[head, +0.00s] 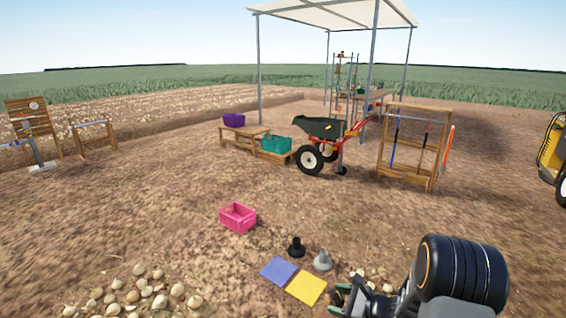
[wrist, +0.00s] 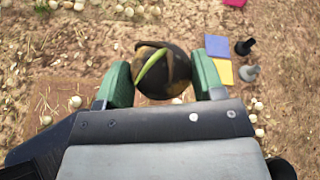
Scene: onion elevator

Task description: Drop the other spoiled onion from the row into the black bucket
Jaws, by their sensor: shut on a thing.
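My gripper (wrist: 163,84) has its green fingers shut on a dark brown, spoiled-looking onion (wrist: 178,65) with a green shoot, held above the soil. In the head view my gripper (head: 342,296) is at the lower right, partly hidden by my wrist; the onion is not clear there. A small black object (head: 296,248), narrower at the top, stands on the soil up and left of the gripper. It also shows in the wrist view (wrist: 244,47), right of the held onion. I cannot tell whether it is the black bucket.
A grey object (head: 322,261) of similar shape stands beside the black one. Blue (head: 278,270) and yellow (head: 306,287) squares lie in front. A pink crate (head: 237,217) stands behind left. Pale onions (head: 140,290) lie scattered. A wheelbarrow (head: 318,128) stands farther back.

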